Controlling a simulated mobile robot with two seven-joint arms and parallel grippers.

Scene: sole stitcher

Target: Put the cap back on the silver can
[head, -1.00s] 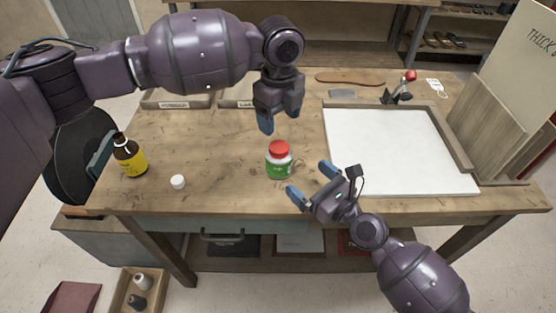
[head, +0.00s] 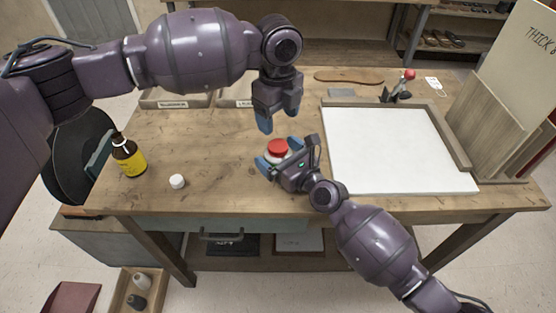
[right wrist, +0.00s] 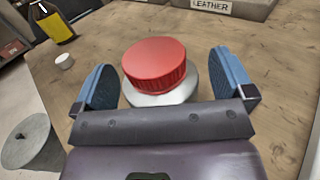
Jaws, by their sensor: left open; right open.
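A pale, silvery-white can (right wrist: 162,98) stands upright on the workbench. A red ribbed cap (head: 278,146) sits on its top; the right wrist view also shows this cap (right wrist: 154,62). I cannot tell how firmly it is seated. My right gripper (head: 279,156) is open, with one blue finger on each side of the can, apart from it in the right wrist view. The gripper hides most of the can in the head view. My left gripper (head: 279,114) is open and empty above the bench, behind the can. A small white cap (head: 177,181) lies at the left.
A brown bottle with a yellow label (head: 130,158) stands at the bench's left edge. A white board in a wooden frame (head: 395,150) covers the right side. Labelled trays (head: 180,100) stand at the back left.

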